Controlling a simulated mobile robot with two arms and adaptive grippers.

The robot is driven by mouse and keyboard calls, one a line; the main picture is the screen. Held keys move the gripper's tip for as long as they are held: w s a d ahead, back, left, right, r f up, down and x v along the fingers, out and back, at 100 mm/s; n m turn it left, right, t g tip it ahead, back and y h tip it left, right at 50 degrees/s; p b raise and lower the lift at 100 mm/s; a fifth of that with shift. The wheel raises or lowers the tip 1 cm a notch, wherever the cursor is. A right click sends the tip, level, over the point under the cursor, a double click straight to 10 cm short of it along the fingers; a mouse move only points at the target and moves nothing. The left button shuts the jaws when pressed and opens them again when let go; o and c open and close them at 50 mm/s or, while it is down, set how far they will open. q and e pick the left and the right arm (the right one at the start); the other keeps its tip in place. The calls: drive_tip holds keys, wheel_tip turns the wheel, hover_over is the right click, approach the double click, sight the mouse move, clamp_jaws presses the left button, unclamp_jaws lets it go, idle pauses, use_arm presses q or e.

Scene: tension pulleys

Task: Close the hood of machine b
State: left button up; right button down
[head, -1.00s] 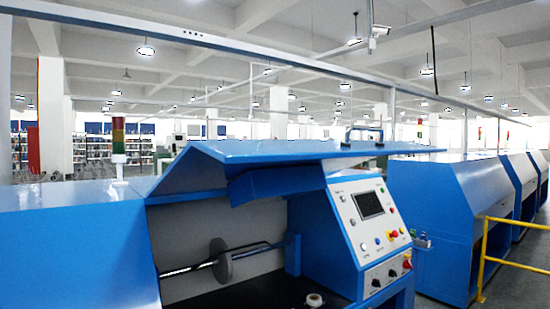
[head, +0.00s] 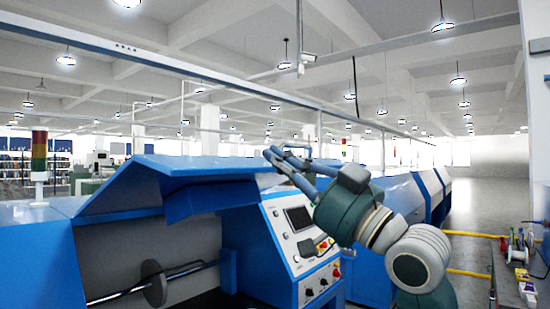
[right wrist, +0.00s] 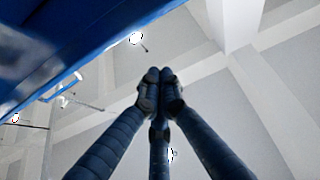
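The nearest blue machine (head: 112,262) has its blue hood (head: 190,174) raised, with the grey interior showing below it. No label for machine b is legible. My right gripper (head: 272,153) reaches in from the right beside the hood's right end, close to the blue handle there, which it partly hides. In the right wrist view, the three dark fingers of this gripper (right wrist: 160,74) meet at their tips, with nothing seen between them. The hood's blue edge (right wrist: 60,40) is at upper left there, apart from the fingertips. Whether the gripper touches the handle cannot be told. My left gripper is out of view.
A control panel (head: 300,235) with a screen and knobs is under the hood's right end. More blue machines (head: 405,195) stand behind to the right. A yellow rail (head: 470,234) and a table with spools (head: 520,250) are at right. Grey floor (head: 485,200) is open behind them.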

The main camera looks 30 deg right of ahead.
drive_tip(key=s+r+p+x, duration=0.1)
drive_tip(key=p+x, duration=0.2)
drive_tip(key=x, duration=0.4)
drive_tip(key=f, duration=0.2)
drive_tip(key=w+f+p, duration=0.1)
drive_tip(key=f, duration=0.2)
drive_tip(key=shift+w+a, duration=0.2)
drive_tip(key=shift+a, duration=0.1)
